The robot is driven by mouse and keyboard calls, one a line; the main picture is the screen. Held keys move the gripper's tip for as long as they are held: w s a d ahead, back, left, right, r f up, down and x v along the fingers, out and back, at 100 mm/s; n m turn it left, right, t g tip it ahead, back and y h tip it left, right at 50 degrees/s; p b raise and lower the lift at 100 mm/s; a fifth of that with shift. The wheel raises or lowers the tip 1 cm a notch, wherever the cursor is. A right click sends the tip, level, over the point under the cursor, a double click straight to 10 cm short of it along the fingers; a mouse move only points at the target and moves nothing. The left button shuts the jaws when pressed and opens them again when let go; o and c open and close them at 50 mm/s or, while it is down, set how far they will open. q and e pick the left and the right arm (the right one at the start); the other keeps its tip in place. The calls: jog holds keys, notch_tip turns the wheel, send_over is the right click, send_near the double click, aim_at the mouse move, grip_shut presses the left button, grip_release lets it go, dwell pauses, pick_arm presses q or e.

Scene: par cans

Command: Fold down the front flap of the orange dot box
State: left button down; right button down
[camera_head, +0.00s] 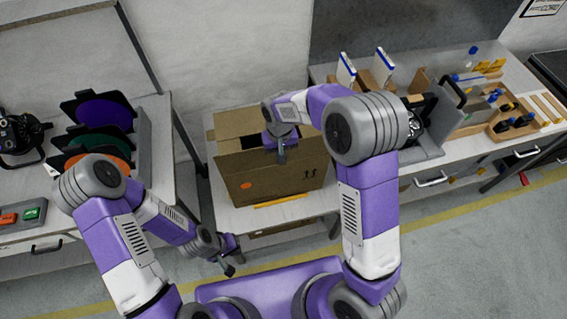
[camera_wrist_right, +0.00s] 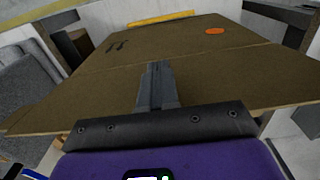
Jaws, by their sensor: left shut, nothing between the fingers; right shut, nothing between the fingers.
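The orange dot box (camera_head: 240,188) is an open brown cardboard box on the middle table, with an orange dot low at the left of its front. In the right wrist view, the dot face (camera_wrist_right: 180,45) lies beyond a crease, and the front flap (camera_wrist_right: 90,95) spreads on the near side, not folded down over the dot. Its exact tilt is unclear. My right gripper (camera_head: 281,156) is shut and empty at the box's upper front; its fingers (camera_wrist_right: 157,72) overlap the flap near the crease. Contact is unclear. My left gripper (camera_head: 229,270) is shut and empty, low in front of the table.
A yellow strip (camera_head: 281,200) lies at the table's front edge. The left table holds colored filter discs (camera_head: 104,112) and a dark lamp (camera_head: 20,133). The right bench holds a wooden tray (camera_head: 515,125) and upright books (camera_head: 347,70). Floor in front is open.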

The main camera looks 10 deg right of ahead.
jog(key=w+p, duration=0.3)
jog(key=w, duration=0.9)
jog(key=shift+w+a+p, duration=0.15)
jog(key=shift+w+p, duration=0.05)
jog(key=shift+p, duration=0.15)
dwell(0.5)
notch_tip(320, 180, down, 7)
jog(key=b, duration=0.4)
dwell(0.9)
jog(key=shift+r, duration=0.2)
notch_tip(320, 180, up, 12)
jog(key=p, duration=0.7)
jog(key=shift+f, duration=0.1)
